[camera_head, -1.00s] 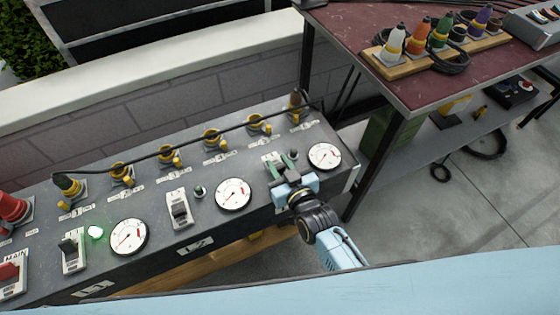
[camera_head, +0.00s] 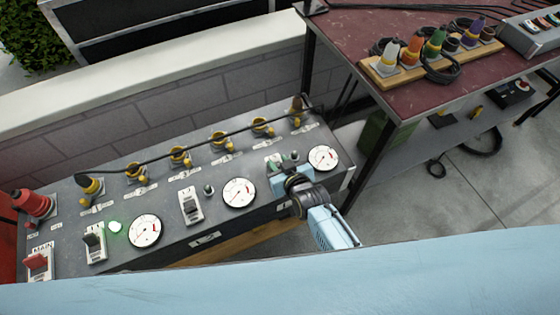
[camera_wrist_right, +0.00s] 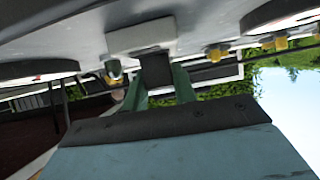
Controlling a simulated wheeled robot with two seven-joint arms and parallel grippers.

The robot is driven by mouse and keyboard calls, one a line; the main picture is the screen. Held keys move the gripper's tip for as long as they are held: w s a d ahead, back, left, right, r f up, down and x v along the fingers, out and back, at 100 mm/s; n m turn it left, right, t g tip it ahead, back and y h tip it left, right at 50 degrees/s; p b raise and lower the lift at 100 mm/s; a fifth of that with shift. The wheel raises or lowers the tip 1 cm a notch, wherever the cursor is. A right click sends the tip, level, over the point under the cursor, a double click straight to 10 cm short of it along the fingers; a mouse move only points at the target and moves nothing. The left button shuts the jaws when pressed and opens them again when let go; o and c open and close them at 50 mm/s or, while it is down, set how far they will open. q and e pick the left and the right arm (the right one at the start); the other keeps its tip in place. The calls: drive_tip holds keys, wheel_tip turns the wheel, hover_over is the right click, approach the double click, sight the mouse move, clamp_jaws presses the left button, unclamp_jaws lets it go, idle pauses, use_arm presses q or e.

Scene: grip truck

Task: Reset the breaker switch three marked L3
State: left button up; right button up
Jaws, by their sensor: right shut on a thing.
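The third breaker switch has a pale plate (camera_head: 270,159) near the right end of the grey panel, beside the right-hand gauge. My right gripper (camera_head: 279,165) is at this switch and covers much of it in the head view. In the right wrist view, the green fingers of the gripper (camera_wrist_right: 158,88) stand on either side of the dark switch lever (camera_wrist_right: 155,66), shut on it. The pale switch plate (camera_wrist_right: 140,36) is above the lever there. The lever's position and the L3 marking cannot be made out. My left gripper is out of view.
Two other breakers, the left one (camera_head: 95,244) and the middle one (camera_head: 191,207), sit along the panel (camera_head: 165,215). A red-topped table (camera_head: 350,30) stands at the right.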

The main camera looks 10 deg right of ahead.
drive_tip(key=o, duration=1)
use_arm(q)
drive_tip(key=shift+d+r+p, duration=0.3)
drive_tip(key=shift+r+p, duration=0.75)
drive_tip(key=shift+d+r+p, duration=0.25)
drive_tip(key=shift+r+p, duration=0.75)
use_arm(e)
drive_tip(key=v, duration=1.3)
drive_tip(key=shift+s, duration=0.25)
drive_tip(key=shift+d, duration=0.1)
